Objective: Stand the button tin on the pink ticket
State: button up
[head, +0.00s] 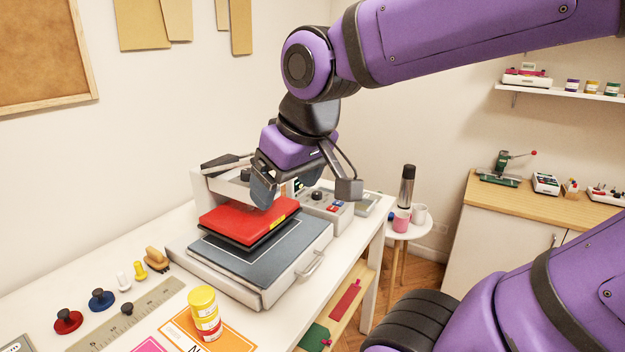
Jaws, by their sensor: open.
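What looks like the button tin (203,299) has a yellow lid and stands upright on an orange ticket (233,343) at the bottom of the head view. Red, white and yellow bands show below its lid; I cannot tell whether it is one tin or a stack. The pink ticket (149,345) lies left of the orange one, and only its top corner shows at the lower frame edge. My gripper (306,194) is open and empty, its fingers wide apart. It hangs over the heat press, well above and to the right of the tin, and touches neither tin nor ticket.
The heat press (318,251) with a red upper plate (247,219) fills the table's middle. A metal ruler (140,312), red knob (68,320), blue knob (101,299) and small tools lie left of the tin. The table's right edge is near the tin.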

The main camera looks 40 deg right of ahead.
jog(key=shift+m+t, duration=0.3)
jog(key=shift+m, duration=0.2)
jog(key=s, duration=0.1)
jog(key=s+d, duration=0.1)
jog(key=s+r, duration=0.1)
jog(key=shift+s+d, duration=0.3)
jog(key=shift+s, duration=0.1)
